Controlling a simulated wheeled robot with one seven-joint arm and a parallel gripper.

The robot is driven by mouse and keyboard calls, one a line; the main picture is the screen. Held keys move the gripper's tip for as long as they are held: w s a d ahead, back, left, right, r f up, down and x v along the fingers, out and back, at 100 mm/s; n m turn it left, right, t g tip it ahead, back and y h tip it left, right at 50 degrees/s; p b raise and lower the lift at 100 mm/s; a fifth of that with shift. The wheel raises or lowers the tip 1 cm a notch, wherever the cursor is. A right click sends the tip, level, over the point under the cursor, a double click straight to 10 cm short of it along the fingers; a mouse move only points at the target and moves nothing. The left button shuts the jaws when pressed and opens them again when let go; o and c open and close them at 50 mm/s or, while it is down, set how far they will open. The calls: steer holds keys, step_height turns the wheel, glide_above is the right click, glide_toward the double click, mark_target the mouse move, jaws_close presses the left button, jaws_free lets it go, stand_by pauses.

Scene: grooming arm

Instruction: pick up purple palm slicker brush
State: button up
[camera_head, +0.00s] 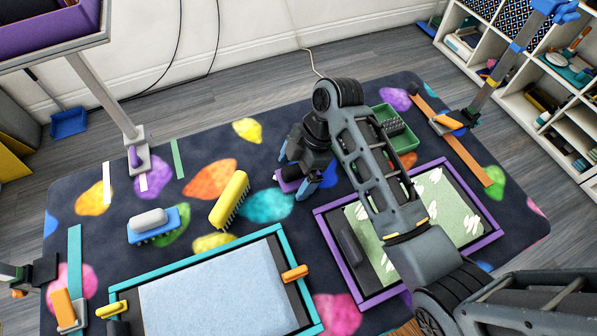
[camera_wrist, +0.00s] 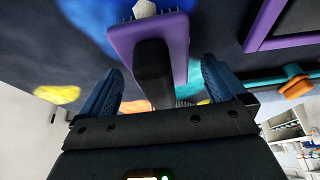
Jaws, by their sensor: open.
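The purple palm slicker brush (camera_wrist: 177,38) has a flat purple body with a black strap or handle (camera_wrist: 153,70) across it. In the wrist view it lies just beyond and between my gripper's fingers, with pale bristles at its far edge. In the head view the brush (camera_head: 287,184) is mostly hidden by my gripper (camera_head: 308,180), which hangs over it on the dark patterned mat. My gripper is open, its two blue fingers (camera_wrist: 160,92) on either side of the black part. I cannot tell whether the fingers touch it.
A yellow brush (camera_head: 231,198) and a blue brush (camera_head: 153,224) lie to the left. A green tray (camera_head: 404,140) stands to the right behind my arm. A teal-framed pad (camera_head: 278,232) and a purple-framed pad (camera_head: 320,213) lie in front. White shelves (camera_head: 502,82) stand at right.

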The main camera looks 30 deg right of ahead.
mark_target(296, 167)
steer(key=shift+c, duration=0.5)
steer(key=c, duration=1.1)
steer(key=shift+r, duration=0.1)
step_height(296, 167, up, 8)
steer(key=shift+r+p, duration=0.2)
steer(key=shift+p, duration=0.1)
steer(key=shift+r+p, duration=0.7)
steer(key=shift+r, duration=0.1)
steer(key=o, duration=0.6)
steer(key=c, duration=0.4)
steer(key=shift+s+f, duration=0.1)
steer(key=shift+c, duration=0.2)
